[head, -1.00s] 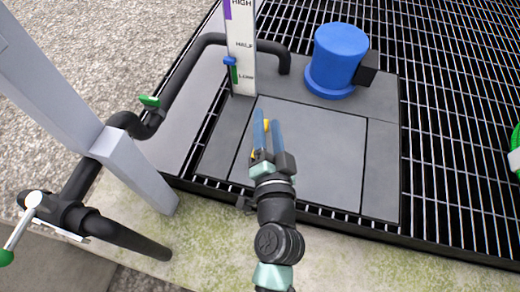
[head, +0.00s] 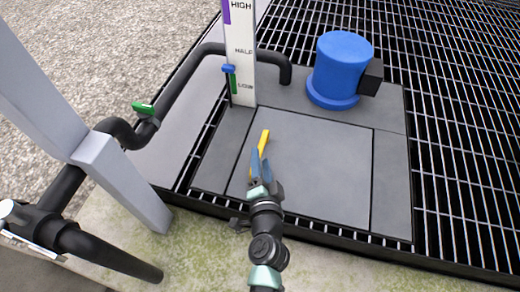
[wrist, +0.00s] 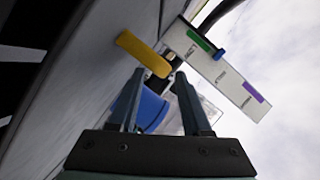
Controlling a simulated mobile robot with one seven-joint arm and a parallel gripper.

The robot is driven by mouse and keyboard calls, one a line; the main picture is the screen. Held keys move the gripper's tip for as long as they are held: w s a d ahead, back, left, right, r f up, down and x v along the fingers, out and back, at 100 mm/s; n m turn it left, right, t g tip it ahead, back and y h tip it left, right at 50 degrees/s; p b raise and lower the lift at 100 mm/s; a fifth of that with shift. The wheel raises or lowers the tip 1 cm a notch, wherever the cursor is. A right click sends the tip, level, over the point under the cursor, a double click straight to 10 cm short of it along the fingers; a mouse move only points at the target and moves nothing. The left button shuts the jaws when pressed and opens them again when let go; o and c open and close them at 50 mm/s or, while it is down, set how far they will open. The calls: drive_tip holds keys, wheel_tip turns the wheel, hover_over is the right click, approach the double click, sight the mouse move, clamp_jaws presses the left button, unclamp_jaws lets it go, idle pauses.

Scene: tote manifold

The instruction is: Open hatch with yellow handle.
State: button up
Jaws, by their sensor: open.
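The hatch (head: 325,165) is a flat grey panel that looks flush with the grey plates around it. Its yellow handle (head: 264,138) stands near its left side, partly hidden behind my fingers in the head view. My gripper (head: 260,150) is open and empty, on the near side of the handle. In the wrist view the yellow handle (wrist: 144,54) lies just ahead of the fingertips, toward the left finger. The handle is not seen between the fingers of my gripper (wrist: 158,78), and contact cannot be told.
A level gauge (head: 241,60) stands behind the hatch, beside a black pipe (head: 190,65). A blue motor-like cylinder (head: 340,65) stands at the back right. A grey post (head: 115,175) rises at left. Open grating (head: 465,150) lies right.

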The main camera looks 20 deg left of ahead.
drive_tip(key=shift+x, duration=2.2)
clamp_jaws()
drive_tip(key=shift+s, duration=0.1)
